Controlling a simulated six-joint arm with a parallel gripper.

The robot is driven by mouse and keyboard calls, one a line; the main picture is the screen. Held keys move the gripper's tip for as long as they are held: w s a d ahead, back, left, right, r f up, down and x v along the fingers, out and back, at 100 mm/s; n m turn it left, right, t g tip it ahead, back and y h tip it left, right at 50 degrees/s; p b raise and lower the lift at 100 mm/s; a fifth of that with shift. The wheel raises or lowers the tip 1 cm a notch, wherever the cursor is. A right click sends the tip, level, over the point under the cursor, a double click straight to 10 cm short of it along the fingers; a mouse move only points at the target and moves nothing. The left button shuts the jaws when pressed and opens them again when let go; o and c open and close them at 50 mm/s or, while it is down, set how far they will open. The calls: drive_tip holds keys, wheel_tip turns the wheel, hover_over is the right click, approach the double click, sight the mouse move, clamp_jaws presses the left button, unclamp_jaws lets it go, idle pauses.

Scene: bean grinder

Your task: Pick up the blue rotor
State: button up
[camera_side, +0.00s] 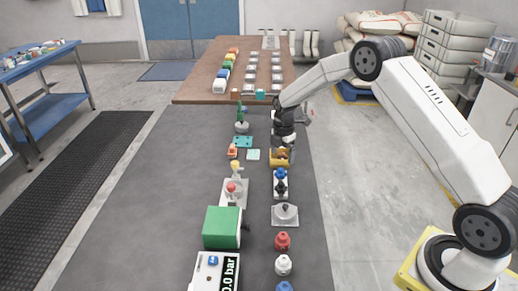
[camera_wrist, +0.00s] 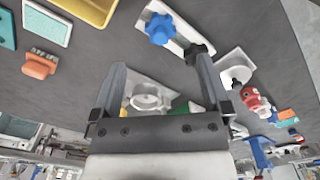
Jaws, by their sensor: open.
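A blue star-shaped knob, which looks like the blue rotor (camera_wrist: 160,28), sits on a white plate near the top of the wrist view. In the side view the blue rotor (camera_side: 281,173) tops a white plate right of the table's middle. My gripper (camera_wrist: 160,66) has its two fingers spread wide with nothing between them. The rotor lies beyond the fingertips and is not touched. In the side view my gripper (camera_side: 285,148) hangs just behind the rotor, over a yellow-orange part; its fingertips are hard to make out there.
A yellow-orange part (camera_side: 279,157) stands just behind the rotor's plate. In front is a grey-white plate with a round hub (camera_side: 285,214). A green box (camera_side: 222,227) and a red-topped fixture (camera_side: 232,188) stand to the left. The table's left side is clear.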

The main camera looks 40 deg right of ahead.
sight(281, 169)
drive_tip(key=shift+f, duration=1.05)
drive_tip(key=shift+f, duration=0.1)
drive_tip(key=shift+a+f, duration=0.1)
drive_tip(key=shift+f, duration=2.4)
clamp_jaws()
drive_tip(key=shift+r, duration=0.15)
